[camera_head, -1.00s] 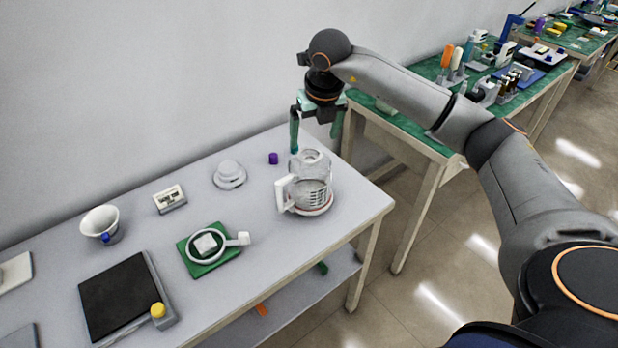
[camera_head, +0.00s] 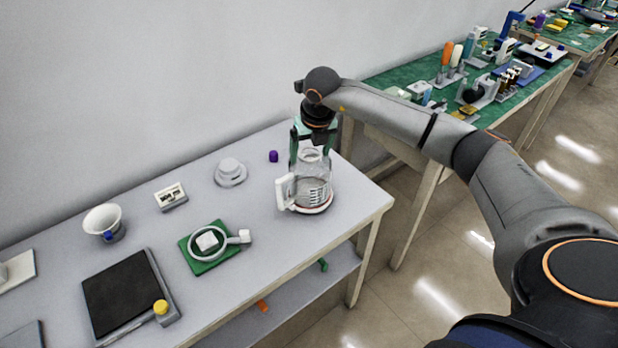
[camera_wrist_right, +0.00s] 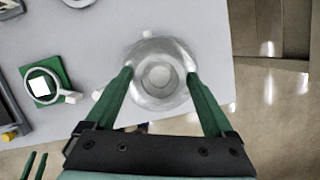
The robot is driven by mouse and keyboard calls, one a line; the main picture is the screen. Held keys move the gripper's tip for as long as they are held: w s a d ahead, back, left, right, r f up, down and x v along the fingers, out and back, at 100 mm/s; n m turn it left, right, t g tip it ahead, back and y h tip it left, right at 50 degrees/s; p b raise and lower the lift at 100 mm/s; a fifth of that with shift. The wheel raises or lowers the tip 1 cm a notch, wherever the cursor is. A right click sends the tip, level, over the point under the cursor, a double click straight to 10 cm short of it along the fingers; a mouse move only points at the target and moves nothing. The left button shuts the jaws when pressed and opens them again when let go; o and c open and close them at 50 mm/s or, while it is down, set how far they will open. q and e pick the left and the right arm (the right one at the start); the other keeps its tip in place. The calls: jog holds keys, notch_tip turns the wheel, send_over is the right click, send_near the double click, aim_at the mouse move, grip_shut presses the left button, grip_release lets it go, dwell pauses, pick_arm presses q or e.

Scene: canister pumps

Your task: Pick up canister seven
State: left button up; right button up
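A clear glass jug (camera_head: 312,182) with a white handle stands upright near the right end of the grey table. No number can be read on it, so I cannot tell if it is canister seven. In the right wrist view the jug (camera_wrist_right: 158,75) is seen from above. My right gripper (camera_head: 313,150) points down over its top, green fingers open on either side of it. In the wrist view, the fingertips of my right gripper (camera_wrist_right: 160,75) flank the jug; contact cannot be told. Two green fingertips, apparently my left gripper (camera_wrist_right: 35,166), show at lower left, slightly apart.
Left of the jug are a purple cap (camera_head: 273,156), a white round lid (camera_head: 230,172), a green pad (camera_head: 212,262) with a white ring, a white funnel cup (camera_head: 102,220) and a black scale (camera_head: 122,292). A green-topped table (camera_head: 385,75) stands behind, right.

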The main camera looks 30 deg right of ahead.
grip_shut()
dwell(0.5)
jog(key=shift+r, duration=0.1)
